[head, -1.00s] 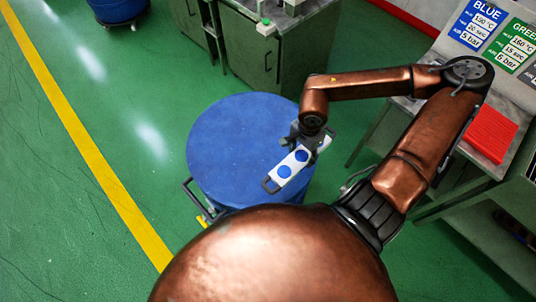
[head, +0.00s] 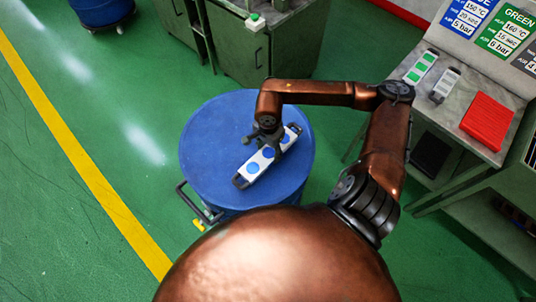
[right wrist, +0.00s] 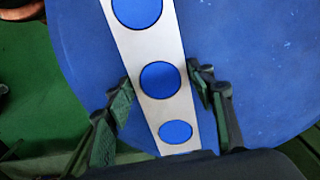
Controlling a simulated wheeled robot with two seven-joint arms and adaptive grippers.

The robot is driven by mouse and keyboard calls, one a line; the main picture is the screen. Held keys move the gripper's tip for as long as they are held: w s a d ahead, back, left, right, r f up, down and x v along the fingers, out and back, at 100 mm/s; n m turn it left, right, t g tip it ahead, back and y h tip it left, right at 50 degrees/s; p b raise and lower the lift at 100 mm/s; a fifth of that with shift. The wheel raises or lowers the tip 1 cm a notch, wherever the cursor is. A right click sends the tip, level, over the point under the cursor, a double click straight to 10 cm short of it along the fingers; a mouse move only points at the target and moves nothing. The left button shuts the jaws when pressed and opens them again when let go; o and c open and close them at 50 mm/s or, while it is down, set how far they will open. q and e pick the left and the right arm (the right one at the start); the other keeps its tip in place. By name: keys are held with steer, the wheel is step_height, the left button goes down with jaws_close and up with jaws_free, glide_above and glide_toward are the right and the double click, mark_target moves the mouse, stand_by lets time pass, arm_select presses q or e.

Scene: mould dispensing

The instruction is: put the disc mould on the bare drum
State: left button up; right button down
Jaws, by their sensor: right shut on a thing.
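The disc mould (head: 253,167) is a long white plate with several round blue discs and dark end handles. It lies diagonally over the blue top of the bare drum (head: 210,135). My right gripper (head: 266,138) is shut on the mould around its middle. In the right wrist view, the fingers (right wrist: 160,78) stand on either side of the white plate (right wrist: 148,52), with the drum top (right wrist: 255,50) under it. I cannot tell whether the mould touches the drum. My left gripper is not in view.
A bench at the right holds a mould with green marks (head: 421,67), a grey mould (head: 446,85) and a red block (head: 487,121). A green cabinet (head: 240,50) stands behind the drum. Another blue drum (head: 101,10) is at the far left. Green floor is clear at left.

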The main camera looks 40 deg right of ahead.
steer(key=shift+w+a+f, duration=0.1)
steer(key=shift+f, duration=1.45)
steer(key=c, duration=0.9)
jaws_free()
steer(key=shift+f, duration=0.1)
steer(key=shift+r, duration=0.3)
step_height(320, 180, up, 12)
steer(key=shift+f+p, duration=0.2)
steer(key=shift+p, duration=0.3)
